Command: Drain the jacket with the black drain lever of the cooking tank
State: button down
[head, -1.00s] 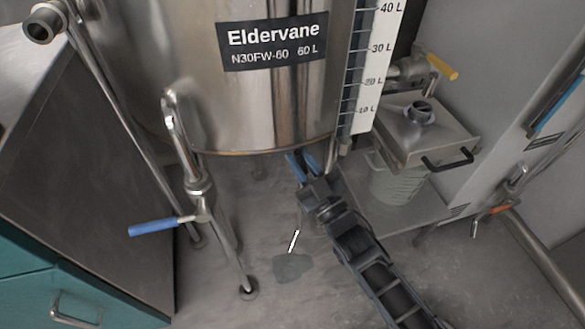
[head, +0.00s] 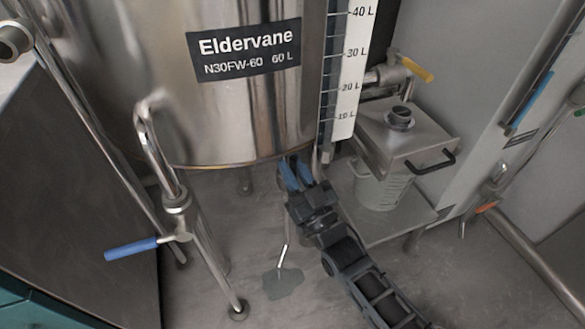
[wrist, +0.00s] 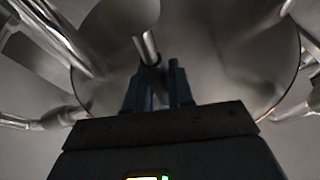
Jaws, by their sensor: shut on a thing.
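The steel cooking tank (head: 230,125) stands at the upper left of the head view, with an Eldervane label. My gripper (head: 291,168) has its blue fingers at the tank's lower rim, shut on a dark piece that I take for the black drain lever; the fingers mostly hide it. In the wrist view my gripper (wrist: 160,72) points up at the tank's underside (wrist: 225,60), where a steel pipe (wrist: 149,47) comes down near the fingertips. A thin stream of liquid (head: 284,250) falls below the gripper to a puddle (head: 283,284) on the floor.
A blue-handled valve (head: 132,249) on a bent pipe stands at the left. A yellow-handled valve (head: 416,69), a lidded steel box (head: 425,135) and a pale bucket (head: 383,188) are at the right. Tank legs (head: 215,265) reach the floor.

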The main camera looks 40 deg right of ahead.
jog(key=c, duration=1.1)
grip_release()
jog(key=shift+d, duration=0.1)
jog(key=shift+p+v, duration=0.45)
jog(key=shift+v, duration=3.55)
